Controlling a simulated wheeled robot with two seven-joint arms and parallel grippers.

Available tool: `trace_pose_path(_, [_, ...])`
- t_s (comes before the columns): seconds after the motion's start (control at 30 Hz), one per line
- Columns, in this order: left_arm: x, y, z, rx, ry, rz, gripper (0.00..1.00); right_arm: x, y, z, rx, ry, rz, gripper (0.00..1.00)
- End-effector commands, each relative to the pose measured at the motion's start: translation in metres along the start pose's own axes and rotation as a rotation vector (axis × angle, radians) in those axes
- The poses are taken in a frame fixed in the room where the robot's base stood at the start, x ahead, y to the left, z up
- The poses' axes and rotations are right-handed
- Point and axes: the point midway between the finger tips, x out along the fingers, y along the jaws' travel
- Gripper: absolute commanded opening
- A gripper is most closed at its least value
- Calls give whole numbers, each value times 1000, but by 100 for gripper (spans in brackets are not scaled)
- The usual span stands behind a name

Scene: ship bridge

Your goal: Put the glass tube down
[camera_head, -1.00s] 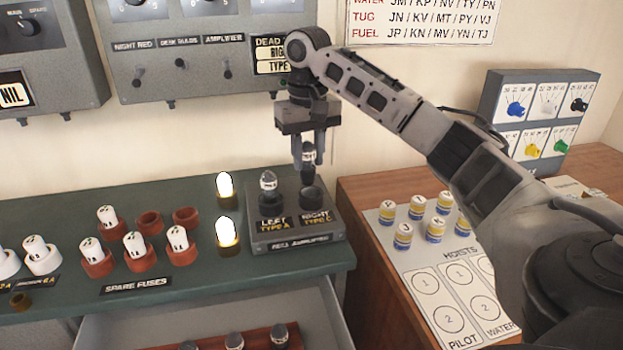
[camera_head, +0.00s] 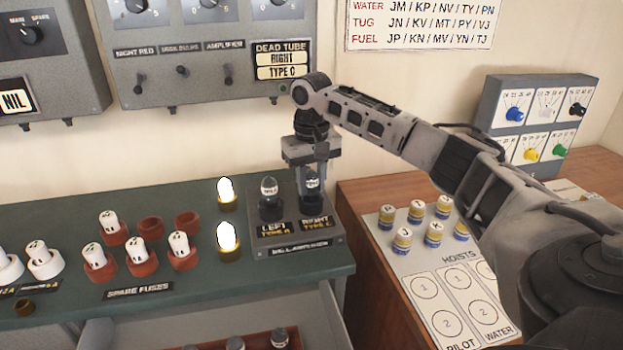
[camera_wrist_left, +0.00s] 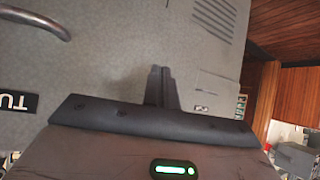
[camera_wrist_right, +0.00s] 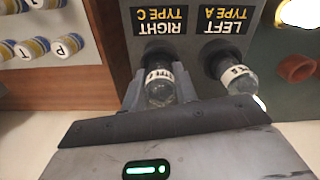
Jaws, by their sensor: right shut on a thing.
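My right gripper (camera_head: 312,176) is shut on a glass tube (camera_head: 312,187) with a dark base and a white band. The tube stands upright at the right socket of the grey amplifier box (camera_head: 330,241), marked RIGHT TYPE C. In the right wrist view the tube (camera_wrist_right: 158,88) sits between my fingers, its base at the socket; I cannot tell how deep it is seated. A second tube (camera_head: 269,190) stands in the left socket, marked LEFT TYPE A. My left gripper (camera_wrist_left: 160,88) shows only in the left wrist view, shut and empty, near a grey surface.
Two lit bulbs (camera_head: 228,237) stand just left of the amplifier box. White spare fuses (camera_head: 136,247) in red-brown holders are further left. An open drawer (camera_head: 312,320) below holds several tubes. Striped hoist pieces (camera_head: 433,234) stand on the right-hand desk.

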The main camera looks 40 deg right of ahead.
Motion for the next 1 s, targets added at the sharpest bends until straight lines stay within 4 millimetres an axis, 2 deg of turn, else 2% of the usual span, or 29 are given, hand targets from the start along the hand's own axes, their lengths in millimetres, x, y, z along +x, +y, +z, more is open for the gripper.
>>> trace_pose_path(0.1, [0, 0, 0, 0, -1, 0, 0, 4, 0, 0, 0, 1, -1, 7])
trace_pose_path(0.13, [0, 0, 0, 0, -1, 0, 0, 4, 0, 0, 0, 1, -1, 32])
trace_pose_path(0.2, [0, 0, 0, 0, -2, 0, 0, 4, 0, 0, 0, 1, -1, 51])
trace_pose_path(0.47, [0, 1, 1, 0, -3, 3, 0, 3, 0, 0, 0, 1, -1, 51])
trace_pose_path(0.63, [0, 2, 1, 0, -4, 5, 0, -8, 0, 0, -1, 3, -2, 51])
trace_pose_path(0.77, [2, 3, 4, 0, -4, 6, 0, -31, -1, -1, -1, 5, -3, 51])
trace_pose_path(1.0, [1, 4, -1, -1, 1, 8, 0, -90, -1, -1, 0, 4, -2, 51])
